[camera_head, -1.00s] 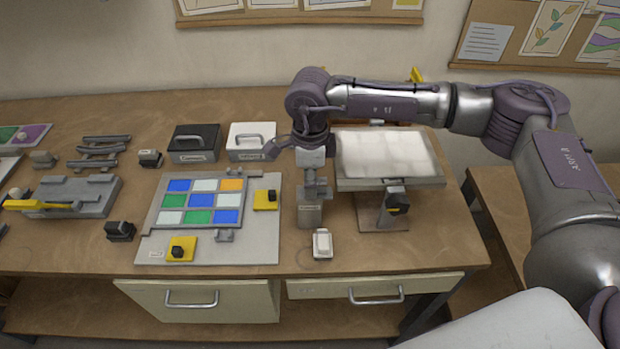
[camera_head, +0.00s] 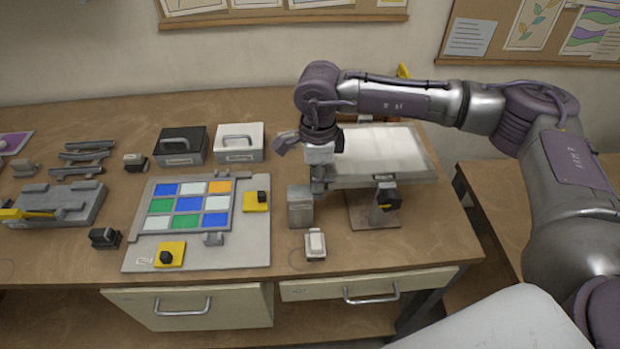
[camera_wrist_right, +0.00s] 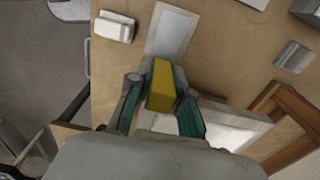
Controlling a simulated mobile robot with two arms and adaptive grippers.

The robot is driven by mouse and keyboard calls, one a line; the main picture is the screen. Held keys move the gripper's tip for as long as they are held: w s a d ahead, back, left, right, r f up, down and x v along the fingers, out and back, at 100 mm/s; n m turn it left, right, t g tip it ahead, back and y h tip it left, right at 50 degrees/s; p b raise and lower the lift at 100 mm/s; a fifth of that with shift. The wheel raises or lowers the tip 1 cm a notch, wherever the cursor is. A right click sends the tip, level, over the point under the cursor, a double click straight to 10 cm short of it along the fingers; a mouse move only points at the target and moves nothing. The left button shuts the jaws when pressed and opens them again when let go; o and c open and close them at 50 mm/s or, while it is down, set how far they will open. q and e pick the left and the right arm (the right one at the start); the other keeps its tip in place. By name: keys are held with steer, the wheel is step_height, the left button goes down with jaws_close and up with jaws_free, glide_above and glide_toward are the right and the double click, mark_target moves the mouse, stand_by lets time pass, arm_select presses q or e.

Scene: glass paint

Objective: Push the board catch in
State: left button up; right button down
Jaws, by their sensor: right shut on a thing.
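The assembly board (camera_head: 252,250) lies flat on the bench and bears a grid of blue, green, white and orange squares. Two yellow catches with black knobs are on it: one at its right edge (camera_head: 256,201) and one at its front left (camera_head: 170,254). My right gripper (camera_head: 319,186) is right of the board, just behind a grey upright block (camera_head: 300,208). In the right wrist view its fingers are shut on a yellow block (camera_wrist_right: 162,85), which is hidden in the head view. My left gripper is out of view.
A white light panel (camera_head: 385,152) on a stand is close right of the gripper. A white switch (camera_head: 315,243) lies in front. Black (camera_head: 180,146) and white (camera_head: 239,143) boxes stand behind the board. A grey jig (camera_head: 60,205) is at the left.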

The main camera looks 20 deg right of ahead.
steer(key=c, duration=1.5)
jaws_free()
steer(key=shift+d, duration=0.15)
steer(key=o, duration=0.5)
steer(key=shift+s+d, duration=0.1)
steer(key=shift+d, duration=0.1)
steer(key=shift+c, duration=0.2)
steer(key=shift+a, duration=0.1)
steer(key=shift+r, duration=0.2)
step_height(320, 180, up, 12)
steer(key=shift+f, duration=0.2)
steer(key=shift+f, duration=0.1)
